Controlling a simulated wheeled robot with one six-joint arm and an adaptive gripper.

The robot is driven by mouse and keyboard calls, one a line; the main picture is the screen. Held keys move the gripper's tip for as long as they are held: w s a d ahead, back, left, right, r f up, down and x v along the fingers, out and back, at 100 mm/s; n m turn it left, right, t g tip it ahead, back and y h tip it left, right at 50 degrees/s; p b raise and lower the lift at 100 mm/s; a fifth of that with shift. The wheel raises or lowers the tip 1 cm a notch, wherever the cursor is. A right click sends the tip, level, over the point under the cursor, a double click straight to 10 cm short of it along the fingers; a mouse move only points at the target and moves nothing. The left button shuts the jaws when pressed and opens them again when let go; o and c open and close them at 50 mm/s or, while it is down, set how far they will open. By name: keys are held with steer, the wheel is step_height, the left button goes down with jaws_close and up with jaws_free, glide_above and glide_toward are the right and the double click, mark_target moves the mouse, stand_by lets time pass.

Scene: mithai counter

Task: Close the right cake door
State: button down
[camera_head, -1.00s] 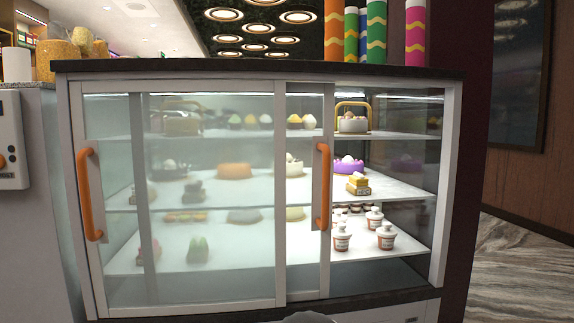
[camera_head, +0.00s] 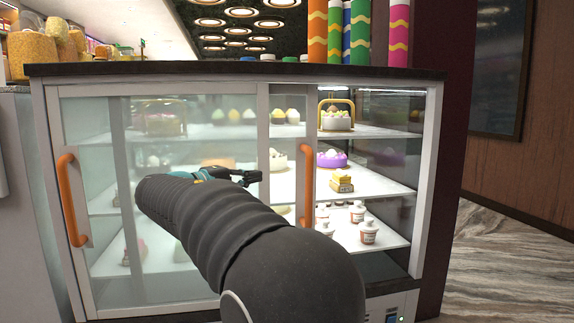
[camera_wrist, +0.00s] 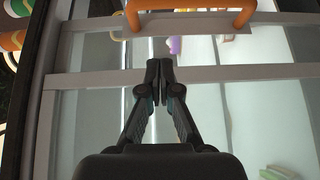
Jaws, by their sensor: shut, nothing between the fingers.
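The right cake door (camera_head: 290,155) is a sliding glass panel, mostly overlapped by the left door (camera_head: 85,250). Its orange vertical handle (camera_head: 306,190) is on its right edge, and it also shows at the top of the wrist view (camera_wrist: 190,17). The right part of the case stands open beyond this edge. My gripper (camera_head: 253,177) is in front of the glass, left of the handle and apart from it. In the wrist view my gripper (camera_wrist: 160,65) has its fingertips together with nothing between them, pointing toward the handle.
The left door has its own orange handle (camera_head: 72,200). Cakes and jars, such as a purple cake (camera_head: 331,159), stand on the shelves in the open part. Colourful striped tubes (camera_head: 361,30) stand on the dark case top (camera_head: 200,68). The floor (camera_head: 500,260) at right is clear.

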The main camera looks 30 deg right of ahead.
glide_toward(295, 167)
steer(key=s+d+r, duration=0.1)
steer(key=s+d, duration=0.1)
steer(key=shift+s+d+r, duration=0.1)
steer(key=shift+s+d, duration=0.15)
steer(key=shift+d, duration=0.4)
steer(key=shift+s+d+r, duration=0.1)
steer(key=shift+s+d, duration=0.2)
steer(key=shift+d, duration=0.3)
steer(key=shift+s+d, duration=0.25)
steer(key=shift+d, duration=0.4)
